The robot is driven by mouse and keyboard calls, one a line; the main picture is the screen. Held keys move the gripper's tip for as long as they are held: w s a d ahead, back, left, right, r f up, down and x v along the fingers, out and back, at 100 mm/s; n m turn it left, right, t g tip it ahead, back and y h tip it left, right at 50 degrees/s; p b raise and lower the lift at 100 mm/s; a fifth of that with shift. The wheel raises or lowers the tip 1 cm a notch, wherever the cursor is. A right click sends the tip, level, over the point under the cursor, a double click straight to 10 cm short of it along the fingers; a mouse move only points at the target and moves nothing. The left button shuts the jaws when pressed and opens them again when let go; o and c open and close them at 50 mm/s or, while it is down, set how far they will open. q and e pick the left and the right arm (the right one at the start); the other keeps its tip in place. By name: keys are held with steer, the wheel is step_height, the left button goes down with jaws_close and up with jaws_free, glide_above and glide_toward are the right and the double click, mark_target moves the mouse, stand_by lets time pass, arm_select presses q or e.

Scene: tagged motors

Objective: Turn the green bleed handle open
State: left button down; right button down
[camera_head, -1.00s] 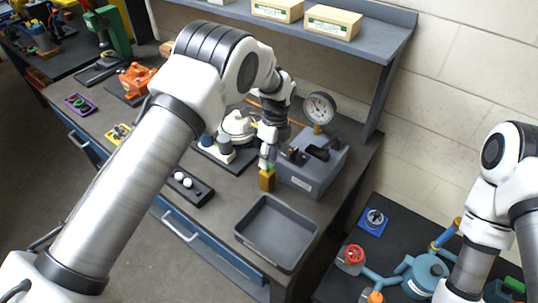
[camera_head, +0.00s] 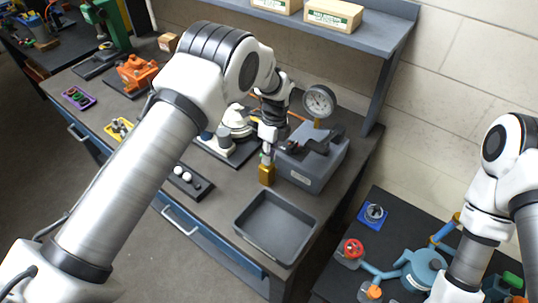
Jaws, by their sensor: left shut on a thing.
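A brass valve block (camera_head: 266,174) stands at the left front corner of the grey gauge unit (camera_head: 313,168) on the bench. My left gripper (camera_head: 267,152) reaches down from above onto the top of this block. It is shut at the place of the green bleed handle, which its fingers almost wholly cover; the handle's angle cannot be told. A round dial gauge (camera_head: 320,101) rises from the back of the unit. My right arm is at the right edge, but its gripper is out of view.
An empty grey tray (camera_head: 243,236) lies in front of the unit. A dark strip with white balls (camera_head: 183,176) lies to the left. A shelf with cartons (camera_head: 334,14) overhangs behind. A second table with blue piping (camera_head: 421,270) is at lower right.

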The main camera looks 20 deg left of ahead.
arm_select(q)
steer(key=n+b, duration=0.1)
steer(key=n, duration=0.1)
steer(key=n+b, duration=0.1)
steer(key=n, duration=0.1)
steer(key=shift+s+a+f+h, duration=0.1)
steer(key=shift+f+h, duration=0.25)
steer(key=shift+h, duration=0.05)
steer(key=n+b, duration=0.2)
steer(key=n, duration=0.2)
steer(key=shift+n+h, duration=0.3)
steer(key=shift+h, duration=0.1)
steer(key=n, duration=0.2)
steer(key=n+b, duration=0.1)
steer(key=n, duration=0.1)
steer(key=shift+a+n+h, duration=0.2)
steer(key=shift+n+h, duration=0.1)
steer(key=n+t, duration=0.1)
steer(key=n, duration=0.3)
steer(key=shift+a+h+b, duration=0.1)
steer(key=shift+h+b, duration=0.2)
steer(key=shift+b, duration=0.05)
steer(key=shift+n, duration=0.3)
steer(key=c, duration=1.2)
jaws_free()
steer(key=shift+r, duration=0.1)
